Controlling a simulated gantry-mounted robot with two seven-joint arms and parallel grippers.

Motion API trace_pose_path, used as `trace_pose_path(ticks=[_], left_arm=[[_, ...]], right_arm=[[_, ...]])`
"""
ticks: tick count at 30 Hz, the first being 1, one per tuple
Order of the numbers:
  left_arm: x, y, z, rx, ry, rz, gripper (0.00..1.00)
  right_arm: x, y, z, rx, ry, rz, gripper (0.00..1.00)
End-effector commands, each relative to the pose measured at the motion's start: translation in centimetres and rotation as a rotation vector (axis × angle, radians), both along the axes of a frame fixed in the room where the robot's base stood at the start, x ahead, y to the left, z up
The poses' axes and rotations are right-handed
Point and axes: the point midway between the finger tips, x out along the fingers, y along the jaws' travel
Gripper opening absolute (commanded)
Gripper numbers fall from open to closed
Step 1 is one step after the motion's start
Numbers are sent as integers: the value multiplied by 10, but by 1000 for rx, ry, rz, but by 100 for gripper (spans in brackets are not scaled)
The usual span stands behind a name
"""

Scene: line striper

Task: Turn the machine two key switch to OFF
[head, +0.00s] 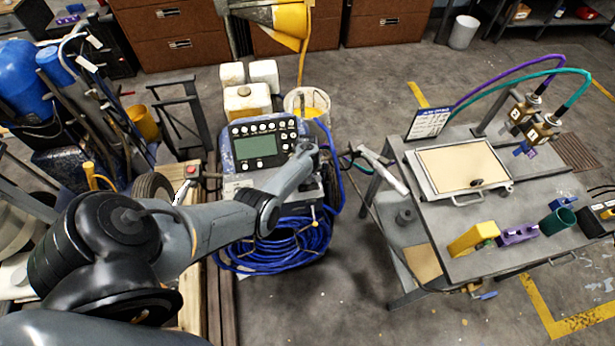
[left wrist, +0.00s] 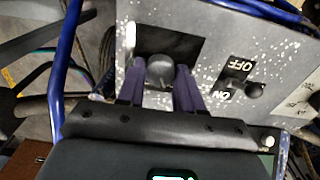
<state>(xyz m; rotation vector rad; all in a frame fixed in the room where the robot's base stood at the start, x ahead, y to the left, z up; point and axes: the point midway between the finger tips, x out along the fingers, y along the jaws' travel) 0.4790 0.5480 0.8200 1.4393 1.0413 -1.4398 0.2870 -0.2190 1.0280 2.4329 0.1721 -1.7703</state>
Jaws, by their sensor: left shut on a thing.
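The striper machine stands in the middle of the head view, with a dark control panel (head: 262,142) and a screen. My left arm reaches across to its right side; its gripper is largely hidden there. In the left wrist view, my left gripper (left wrist: 160,76) has its two purple fingers on either side of a dark round knob (left wrist: 160,68) and is shut on it. The knob sits in front of a dark patch on the speckled grey panel (left wrist: 209,38). To its right is a dark switch (left wrist: 253,90) beside OFF and ON labels. My right gripper is not in view.
Blue hose (head: 275,247) is coiled at the machine's front; a blue tube (left wrist: 64,60) runs left of the gripper. A metal workbench (head: 465,240) with a tray and coloured parts stands at right. A white-handled tool (head: 384,170) is between them. Floor is open in front.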

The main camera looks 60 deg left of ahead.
Motion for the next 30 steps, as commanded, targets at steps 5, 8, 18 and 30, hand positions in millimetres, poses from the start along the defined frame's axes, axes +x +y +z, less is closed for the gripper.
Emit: trace_pose_path(ticks=[5, 8, 18, 30], left_arm=[[-1, 0, -1, 1, 1, 0, 37], [0, 0, -1, 1, 1, -1, 52], [0, 0, 0, 0, 0, -2, 61], [0, 1, 48, 3, -1, -2, 61]], right_arm=[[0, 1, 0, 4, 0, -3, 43], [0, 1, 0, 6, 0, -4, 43], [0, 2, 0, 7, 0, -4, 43], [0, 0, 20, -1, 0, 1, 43]])
